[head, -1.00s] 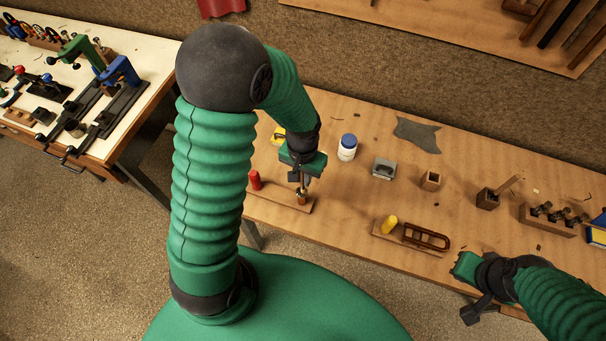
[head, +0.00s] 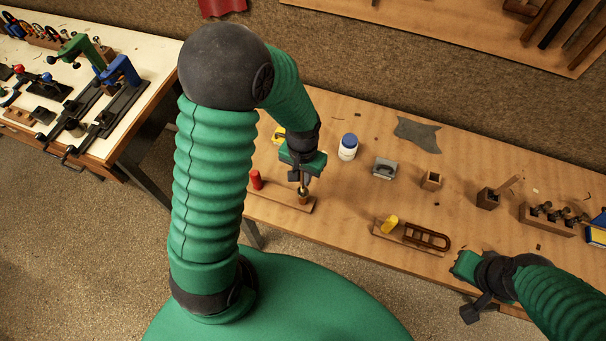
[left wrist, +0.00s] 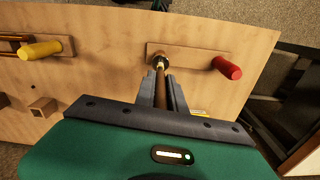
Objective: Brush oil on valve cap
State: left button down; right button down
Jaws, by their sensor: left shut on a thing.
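My left gripper (head: 303,178) is shut on a brush with a brown handle (left wrist: 161,91), which points down at a wooden board (head: 270,194). In the left wrist view the brush's brass-coloured end (left wrist: 160,66) reaches a small round piece on the board, perhaps the valve cap (left wrist: 157,57). The brush end mostly hides it, and I cannot tell whether they touch. A red cylinder (head: 255,180) stands on the same board, and it also shows in the left wrist view (left wrist: 227,67). My right gripper (head: 474,296) is low at the table's front edge, and its fingers are unclear.
A white jar with a blue lid (head: 348,147), a grey block (head: 384,168) and a small wooden box (head: 432,180) stand behind. A second board holds a yellow cylinder (head: 389,223) and a brown frame (head: 427,237). A grey cloth (head: 418,133) lies farther back.

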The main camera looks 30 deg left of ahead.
pick_arm(q)
notch_tip(320, 180, up, 2)
jog(key=shift+r+p, duration=0.1)
jog(key=shift+p, duration=1.05)
notch_tip(320, 180, up, 5)
jog(key=p, duration=0.4)
jog(key=shift+p, duration=0.3)
